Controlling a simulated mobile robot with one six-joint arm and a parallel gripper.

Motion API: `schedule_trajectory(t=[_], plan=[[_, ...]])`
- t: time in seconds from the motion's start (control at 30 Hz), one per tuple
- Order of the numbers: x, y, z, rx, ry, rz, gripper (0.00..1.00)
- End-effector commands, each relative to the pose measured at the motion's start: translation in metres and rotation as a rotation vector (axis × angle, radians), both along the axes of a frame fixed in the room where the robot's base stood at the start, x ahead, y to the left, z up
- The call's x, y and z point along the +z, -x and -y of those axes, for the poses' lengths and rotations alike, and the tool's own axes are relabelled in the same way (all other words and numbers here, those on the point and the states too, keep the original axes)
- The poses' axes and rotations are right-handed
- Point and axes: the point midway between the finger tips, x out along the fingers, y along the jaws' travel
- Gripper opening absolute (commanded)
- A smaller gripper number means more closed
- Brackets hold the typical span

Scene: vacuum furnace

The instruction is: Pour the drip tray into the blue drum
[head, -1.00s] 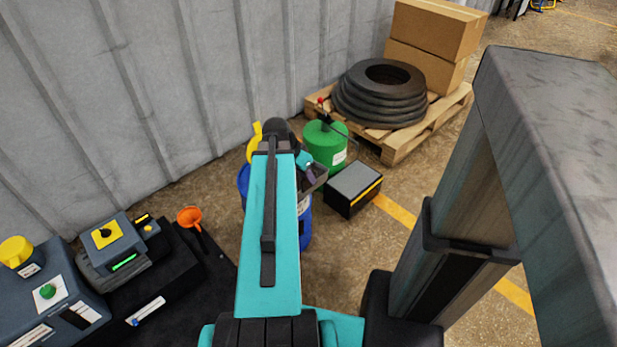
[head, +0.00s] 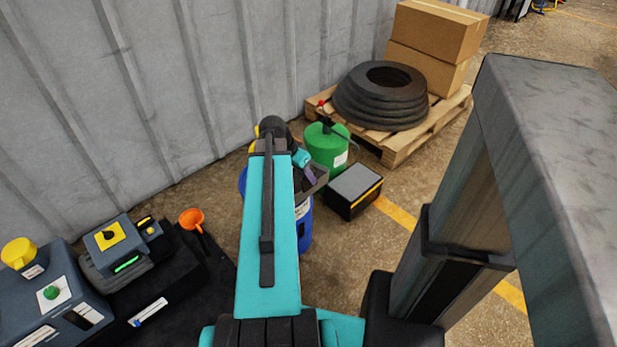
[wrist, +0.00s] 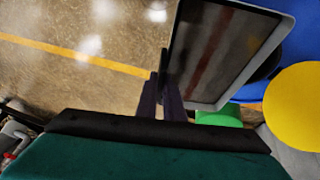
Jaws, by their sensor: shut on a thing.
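My gripper (wrist: 161,98) is shut on the grey drip tray (wrist: 288,48) at its edge. In the wrist view the tray looks tilted, with a dark inner face and a pale rim. It also shows in the head view (head: 316,183), partly behind my arm, above and at the right of the blue drum (head: 305,230). My arm hides most of the drum and its top. Blue of the drum shows behind the tray in the wrist view (wrist: 302,22). I cannot tell whether liquid is in or leaving the tray.
A yellow round thing (wrist: 295,105) is close by the tray. A green can (head: 325,150) and a dark box (head: 353,188) stand right of the drum. A pallet (head: 405,145) with tyres is behind. An orange funnel (head: 192,218) and a bench (head: 180,290) are at left.

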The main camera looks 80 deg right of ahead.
Motion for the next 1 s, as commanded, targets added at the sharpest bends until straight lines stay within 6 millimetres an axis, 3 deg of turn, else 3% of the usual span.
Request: schedule_trajectory(t=[1.0], plan=[[0.014,-0.006,0.004,0.002,-0.043,-0.072,0.00]])
